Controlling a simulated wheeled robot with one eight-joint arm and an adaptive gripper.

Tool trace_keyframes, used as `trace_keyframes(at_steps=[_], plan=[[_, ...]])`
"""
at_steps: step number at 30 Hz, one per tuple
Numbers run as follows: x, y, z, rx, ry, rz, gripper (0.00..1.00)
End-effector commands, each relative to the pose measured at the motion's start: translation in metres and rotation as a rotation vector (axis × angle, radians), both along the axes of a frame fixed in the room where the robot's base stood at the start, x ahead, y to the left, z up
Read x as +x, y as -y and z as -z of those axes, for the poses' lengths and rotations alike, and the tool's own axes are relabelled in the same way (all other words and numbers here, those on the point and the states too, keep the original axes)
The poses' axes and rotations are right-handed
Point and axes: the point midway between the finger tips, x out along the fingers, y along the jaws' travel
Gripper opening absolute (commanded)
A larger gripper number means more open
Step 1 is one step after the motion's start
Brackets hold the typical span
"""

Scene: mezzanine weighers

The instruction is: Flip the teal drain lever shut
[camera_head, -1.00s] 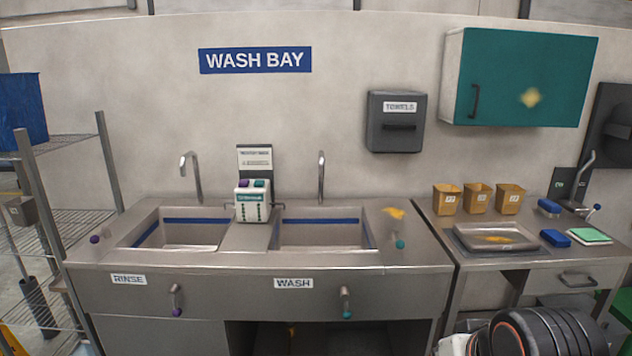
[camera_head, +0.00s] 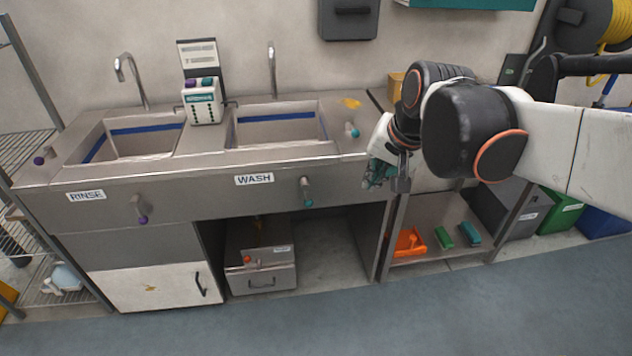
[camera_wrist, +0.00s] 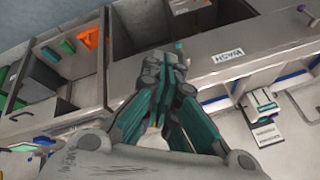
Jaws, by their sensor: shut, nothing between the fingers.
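The front drain lever with a teal knob (camera_head: 306,202) hangs downward from the sink's front panel, right of the WASH label (camera_head: 254,180). A small teal spot (camera_wrist: 179,45) shows just beyond my fingertips in the wrist view. A second teal-tipped handle (camera_head: 352,130) sits on the deck right of the wash sink (camera_head: 278,133). My gripper (camera_head: 374,181) is shut and empty. It is in front of the counter's right end, to the right of the front teal lever and apart from it in the head view. The wrist view shows its fingers (camera_wrist: 164,68) together.
A purple-tipped lever (camera_head: 141,217) hangs under the rinse sink (camera_head: 137,142). A grey drawer box (camera_head: 262,279) stands in the open bay below. The lower shelf at right holds an orange tray (camera_head: 408,243) and green items. The floor in front is clear.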

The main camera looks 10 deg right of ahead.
Motion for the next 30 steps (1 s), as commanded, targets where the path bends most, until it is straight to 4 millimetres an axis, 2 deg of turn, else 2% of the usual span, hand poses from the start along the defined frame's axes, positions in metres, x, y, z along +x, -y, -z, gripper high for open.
trace_keyframes(at_steps=[1, 7, 14, 23, 30], plan=[[0.017, 0.001, -0.001, 0.029, -0.017, 0.035, 0.0], [0.076, 0.003, 0.007, 0.147, -0.092, 0.191, 0.0], [0.143, 0.008, 0.032, 0.276, -0.184, 0.369, 0.0], [0.221, 0.018, 0.088, 0.425, -0.314, 0.601, 0.0], [0.273, 0.027, 0.15, 0.532, -0.426, 0.785, 0.0]])
